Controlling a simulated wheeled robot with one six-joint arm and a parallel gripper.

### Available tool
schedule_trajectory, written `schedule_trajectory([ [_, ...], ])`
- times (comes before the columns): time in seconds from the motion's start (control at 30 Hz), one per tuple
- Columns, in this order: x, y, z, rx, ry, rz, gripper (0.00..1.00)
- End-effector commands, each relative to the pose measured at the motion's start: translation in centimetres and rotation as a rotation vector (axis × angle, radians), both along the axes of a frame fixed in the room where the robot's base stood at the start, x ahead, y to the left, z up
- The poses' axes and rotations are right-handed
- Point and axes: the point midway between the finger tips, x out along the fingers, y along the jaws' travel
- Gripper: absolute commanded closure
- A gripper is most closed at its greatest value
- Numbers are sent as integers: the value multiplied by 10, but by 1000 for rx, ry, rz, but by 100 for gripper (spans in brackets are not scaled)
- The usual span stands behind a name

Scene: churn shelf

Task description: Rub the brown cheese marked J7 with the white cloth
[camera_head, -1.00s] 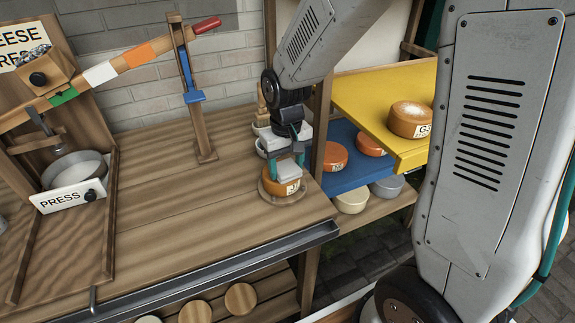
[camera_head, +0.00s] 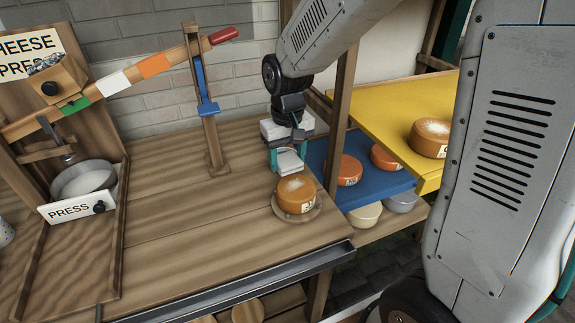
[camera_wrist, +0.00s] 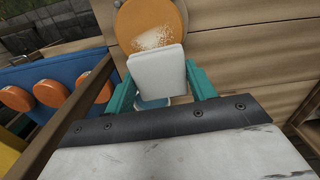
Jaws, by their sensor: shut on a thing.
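The brown cheese (camera_head: 297,194) sits on a round wooden board (camera_head: 312,213) near the front right of the wooden counter, its marked label facing front. A pale, powdery patch shows on its top, also seen in the wrist view (camera_wrist: 153,22). My gripper (camera_head: 287,160) is just behind and above the cheese, its teal fingers shut on the white cloth (camera_head: 288,162). In the wrist view the cloth (camera_wrist: 158,73) overlaps the near edge of the cheese; I cannot tell whether they touch.
A cheese press with a white PRESS sign (camera_head: 77,207) stands at left. A yellow shelf (camera_head: 385,100) at right bears another powdery cheese (camera_head: 430,138). A blue shelf (camera_head: 325,150) below holds orange cheeses. The counter's middle is clear.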

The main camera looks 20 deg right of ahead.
Motion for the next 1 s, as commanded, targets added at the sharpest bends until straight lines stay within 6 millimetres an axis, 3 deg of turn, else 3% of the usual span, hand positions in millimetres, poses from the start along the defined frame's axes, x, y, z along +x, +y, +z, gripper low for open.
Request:
schedule_trajectory([
  [0.43,0,0,38,0,-1,0,70],
  [1.0,0,0,40,0,1,0,70],
])
